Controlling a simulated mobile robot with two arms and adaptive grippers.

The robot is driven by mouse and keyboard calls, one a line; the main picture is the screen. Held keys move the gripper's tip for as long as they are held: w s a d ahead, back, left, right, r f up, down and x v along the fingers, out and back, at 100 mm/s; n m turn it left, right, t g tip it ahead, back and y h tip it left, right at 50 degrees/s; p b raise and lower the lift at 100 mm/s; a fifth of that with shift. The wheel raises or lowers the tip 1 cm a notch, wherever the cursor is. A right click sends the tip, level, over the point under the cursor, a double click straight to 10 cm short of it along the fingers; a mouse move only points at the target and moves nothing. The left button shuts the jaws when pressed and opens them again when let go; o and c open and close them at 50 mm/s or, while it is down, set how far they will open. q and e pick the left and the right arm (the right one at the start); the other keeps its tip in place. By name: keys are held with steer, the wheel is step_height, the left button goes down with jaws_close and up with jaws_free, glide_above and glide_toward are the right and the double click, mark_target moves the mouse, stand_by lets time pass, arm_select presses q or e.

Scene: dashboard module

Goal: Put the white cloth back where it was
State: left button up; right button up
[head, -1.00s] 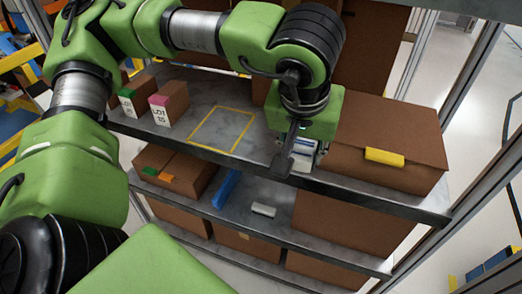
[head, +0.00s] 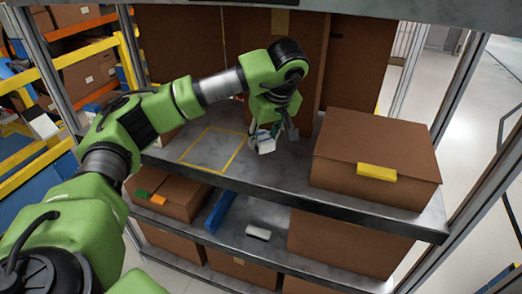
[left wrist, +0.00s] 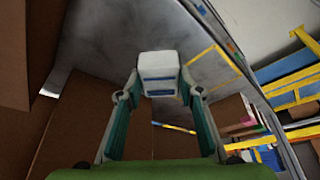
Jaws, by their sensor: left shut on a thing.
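My left gripper (head: 278,138) is shut on a white, block-shaped thing with blue bands, which I take for the white cloth (head: 265,144). In the left wrist view the cloth (left wrist: 158,70) sits between the two fingertips (left wrist: 158,92). It is over the grey upper shelf, right of the empty yellow outlined square (head: 235,153). I cannot tell whether it touches the shelf. The outline also shows in the left wrist view (left wrist: 222,56). My right gripper is not in view.
A brown carton with a yellow tag (head: 377,172) stands right on the upper shelf. Tall cartons (head: 345,60) stand behind. The lower shelf holds cartons, a blue bar (head: 220,211) and a small white block (head: 258,233). The shelf front between outline and right carton is clear.

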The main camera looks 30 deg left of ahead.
mark_target(261, 142)
arm_select(q)
steer(key=f, duration=0.1)
steer(key=w+a+f, duration=0.1)
steer(key=w+a+f+p, duration=0.1)
steer(key=f, duration=0.1)
steer(key=shift+w, duration=0.1)
steer(key=p+x, duration=0.1)
steer(key=x, duration=0.1)
steer(key=p+x, duration=0.1)
steer(key=x, duration=0.1)
steer(key=shift+d+f, duration=0.1)
steer(key=shift+d, duration=0.15)
steer(key=shift+f, duration=0.15)
steer(key=shift+f, duration=0.1)
steer(key=o, duration=1.1)
steer(key=shift+c, duration=0.2)
